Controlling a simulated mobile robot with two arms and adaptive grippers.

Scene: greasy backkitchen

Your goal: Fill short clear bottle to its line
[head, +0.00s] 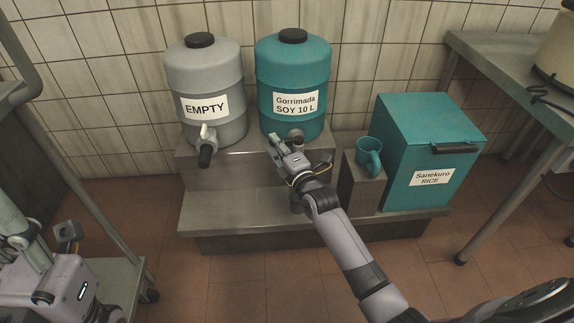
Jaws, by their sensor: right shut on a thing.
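The teal soy tank (292,75), labelled "Gorrimada SOY 10 L", stands on the upper step. Its tap (297,134) sticks out at the front, low down. My right gripper (276,143) is at this tap, shut on what looks like its handle, which the fingers mostly hide.
A grey tank (205,80) labelled "EMPTY" stands left, its tap (205,145) pointing forward. Metal tables flank both sides. The lower step's left part (225,208) is clear.

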